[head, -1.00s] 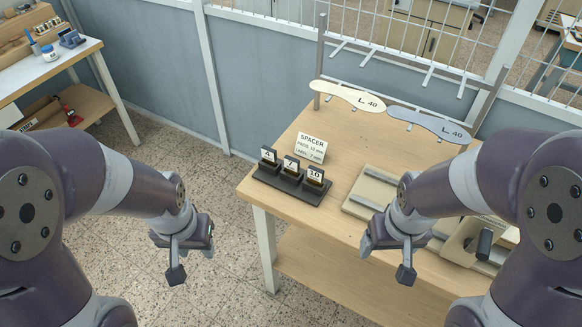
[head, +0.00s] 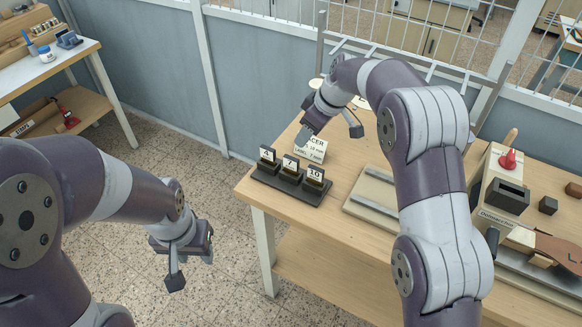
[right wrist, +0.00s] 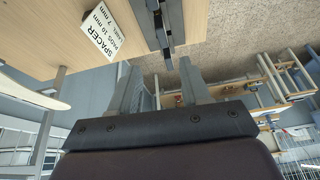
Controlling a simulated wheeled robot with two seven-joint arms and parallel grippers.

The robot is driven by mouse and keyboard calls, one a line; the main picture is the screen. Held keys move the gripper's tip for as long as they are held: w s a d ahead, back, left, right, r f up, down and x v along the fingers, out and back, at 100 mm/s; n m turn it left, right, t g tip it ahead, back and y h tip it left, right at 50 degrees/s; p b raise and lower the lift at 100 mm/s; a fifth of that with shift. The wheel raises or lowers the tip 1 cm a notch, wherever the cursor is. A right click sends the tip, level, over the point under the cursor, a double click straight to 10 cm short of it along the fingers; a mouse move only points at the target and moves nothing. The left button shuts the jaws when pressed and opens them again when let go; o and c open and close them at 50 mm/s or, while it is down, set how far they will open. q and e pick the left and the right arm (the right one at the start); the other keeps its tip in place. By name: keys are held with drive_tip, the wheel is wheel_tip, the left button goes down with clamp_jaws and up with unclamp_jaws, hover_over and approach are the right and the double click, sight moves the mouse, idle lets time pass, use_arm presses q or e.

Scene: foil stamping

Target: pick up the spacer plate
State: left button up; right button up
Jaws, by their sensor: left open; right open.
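Several dark spacer plates stand in a black rack (head: 290,187) near the table's left corner. Their white tags read 4 (head: 267,156), 7 (head: 290,163) and 10 (head: 314,174). A white SPACER card (head: 315,150) stands behind the rack and also shows in the right wrist view (right wrist: 97,27). My right gripper (head: 304,136) is open and empty, above and behind the rack, partly covering the card. My left gripper (head: 182,245) is open and empty, off the table's left side.
A beige base with metal rails (head: 372,200) lies right of the rack. A press with a red knob (head: 508,160) and a brown sole-shaped piece (head: 565,250) are farther right. A wire rack stands at the back, partly hidden by my right arm. The table's front left is clear.

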sight(292, 158)
drive_tip(key=shift+n, duration=0.4)
drive_tip(key=p+x, duration=0.1)
drive_tip(key=x, duration=0.2)
drive_tip(key=p+x, duration=0.1)
drive_tip(key=x, duration=0.3)
drive_tip(key=shift+s+f, duration=0.2)
drive_tip(key=shift+f, duration=0.05)
drive_tip(key=p+x, duration=0.3)
drive_tip(key=x, duration=0.1)
drive_tip(key=shift+a+f, duration=0.2)
drive_tip(key=shift+f, duration=0.15)
drive_tip(key=shift+w+a+f, duration=0.1)
drive_tip(key=shift+w+f, duration=0.1)
drive_tip(key=shift+f, duration=0.15)
drive_tip(key=shift+s+r, duration=0.1)
clamp_jaws()
